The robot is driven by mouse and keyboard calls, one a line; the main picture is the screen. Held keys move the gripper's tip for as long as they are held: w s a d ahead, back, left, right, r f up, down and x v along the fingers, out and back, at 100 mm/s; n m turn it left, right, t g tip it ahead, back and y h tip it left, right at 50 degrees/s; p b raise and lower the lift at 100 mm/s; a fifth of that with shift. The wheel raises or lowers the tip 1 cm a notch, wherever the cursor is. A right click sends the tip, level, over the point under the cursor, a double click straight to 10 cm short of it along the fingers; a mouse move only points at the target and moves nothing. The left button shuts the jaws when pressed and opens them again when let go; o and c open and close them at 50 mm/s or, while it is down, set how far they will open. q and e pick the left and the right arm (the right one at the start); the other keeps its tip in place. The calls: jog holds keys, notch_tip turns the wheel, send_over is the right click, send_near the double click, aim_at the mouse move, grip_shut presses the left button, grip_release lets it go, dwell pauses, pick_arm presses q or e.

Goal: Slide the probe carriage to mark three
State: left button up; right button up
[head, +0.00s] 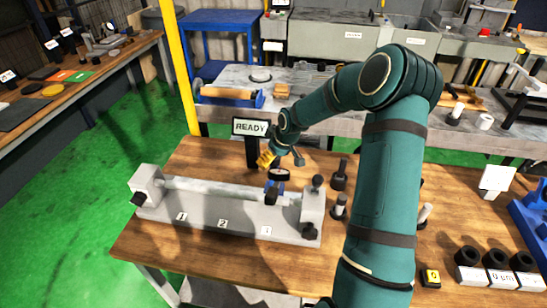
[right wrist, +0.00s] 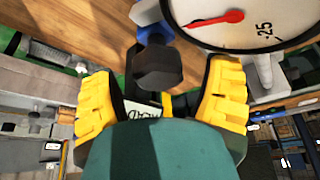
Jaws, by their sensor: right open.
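The probe carriage (head: 274,187) sits on the rail (head: 215,189) of a grey fixture (head: 155,206), near its right end and behind the rightmost number plate (head: 266,231). I cannot tell how exactly it lines up with that mark. Its dial gauge (head: 279,174) has a white face and red needle, large in the right wrist view (right wrist: 235,18). My right gripper (head: 265,160) is just behind the carriage. In the right wrist view its yellow fingers (right wrist: 160,95) are spread, with a dark knob (right wrist: 157,68) showing between and beyond them. My left gripper is not in view.
A READY display (head: 250,127) stands behind the fixture. Dark upright posts (head: 339,175) stand right of it. The wooden table (head: 165,252) is bare in front of the fixture.

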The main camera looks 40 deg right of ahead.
jog(key=v, duration=1.1)
jog(key=shift+s+r, duration=0.2)
jog(key=shift+r, duration=0.15)
